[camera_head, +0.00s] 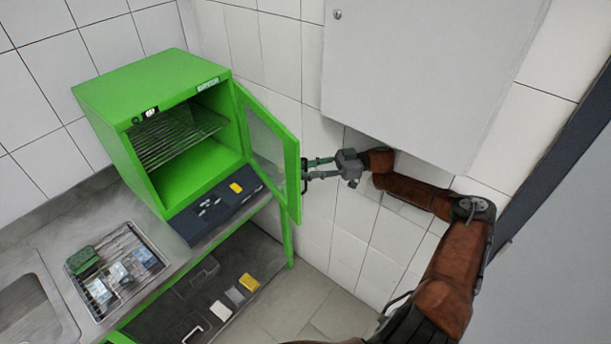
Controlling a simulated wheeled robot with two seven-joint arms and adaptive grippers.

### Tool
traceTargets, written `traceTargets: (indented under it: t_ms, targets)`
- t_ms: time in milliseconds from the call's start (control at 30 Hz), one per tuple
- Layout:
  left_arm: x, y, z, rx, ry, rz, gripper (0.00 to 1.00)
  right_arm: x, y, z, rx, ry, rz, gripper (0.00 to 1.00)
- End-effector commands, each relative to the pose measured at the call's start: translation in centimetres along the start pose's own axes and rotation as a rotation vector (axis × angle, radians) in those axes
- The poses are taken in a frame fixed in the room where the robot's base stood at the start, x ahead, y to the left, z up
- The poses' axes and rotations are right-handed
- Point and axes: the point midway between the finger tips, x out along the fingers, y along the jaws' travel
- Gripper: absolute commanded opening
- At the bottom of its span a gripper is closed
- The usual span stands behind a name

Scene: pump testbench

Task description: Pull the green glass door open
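The green cabinet (125,95) stands on the counter at the left, with its wire shelf (175,138) showing inside. Its green-framed glass door (268,150) is hinged on the right side of the opening and stands wide open, swung out to the right. A dark handle (304,176) sits on the door's outer face near its free edge. My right gripper (311,169) is at this handle, coming from the right. Its two fingers show as separate bars, but I cannot tell whether they grip the handle. My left gripper is not in view.
A dark panel with a yellow item (236,187) lies before the cabinet. A wire tray (118,268) with several items and a sink (30,312) are at the left. A lower shelf (170,310) holds small items. A grey wall box (425,75) hangs above my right arm.

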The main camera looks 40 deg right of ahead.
Motion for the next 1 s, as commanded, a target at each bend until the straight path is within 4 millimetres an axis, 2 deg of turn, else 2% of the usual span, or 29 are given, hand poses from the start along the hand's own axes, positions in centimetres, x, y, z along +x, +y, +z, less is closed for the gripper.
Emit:
traceTargets:
  t_ms: [200,433,600,1000]
  targets:
    - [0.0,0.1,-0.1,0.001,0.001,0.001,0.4,-0.1,0.0,-4.3,-0.003,-0.001,-0.001,0.25]
    - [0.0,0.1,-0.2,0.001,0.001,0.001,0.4,0.0,0.0,-7.8,-0.007,0.008,-0.003,0.25]
    - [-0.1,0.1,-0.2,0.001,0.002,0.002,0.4,0.1,-0.1,-8.6,-0.007,0.008,-0.005,0.25]
    - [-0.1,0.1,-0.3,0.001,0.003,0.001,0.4,0.1,0.0,-8.0,-0.004,0.001,-0.003,0.25]
